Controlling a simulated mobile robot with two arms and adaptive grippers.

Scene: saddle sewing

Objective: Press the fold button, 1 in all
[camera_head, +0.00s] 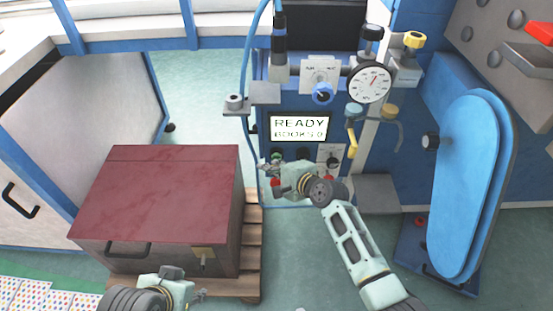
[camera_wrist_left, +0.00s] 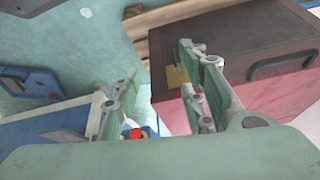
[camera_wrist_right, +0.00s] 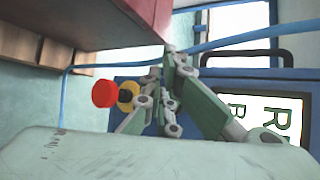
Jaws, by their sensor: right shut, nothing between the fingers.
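The machine's control panel (camera_head: 262,118) has a screen (camera_head: 299,128) reading "READY" and "BOOKS 0"; part of it also shows in the right wrist view (camera_wrist_right: 262,118). Below the screen are a green button (camera_head: 277,155) and a dark button (camera_head: 303,153). I cannot read which is the fold button. My right gripper (camera_head: 266,167) is shut and empty in front of the panel, close to the green button; contact cannot be told. My left gripper (camera_head: 202,295) is low, by the front of a red-topped box; its fingers are apart and empty in the left wrist view (camera_wrist_left: 160,95).
The red-topped box (camera_head: 160,185) stands on a wooden pallet (camera_head: 250,255) left of the panel. A red mushroom knob (camera_wrist_right: 104,94) shows in the right wrist view. A blue hose (camera_head: 246,65) hangs beside the panel. A dial gauge (camera_head: 370,82) and blue rounded guard (camera_head: 468,185) are to the right.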

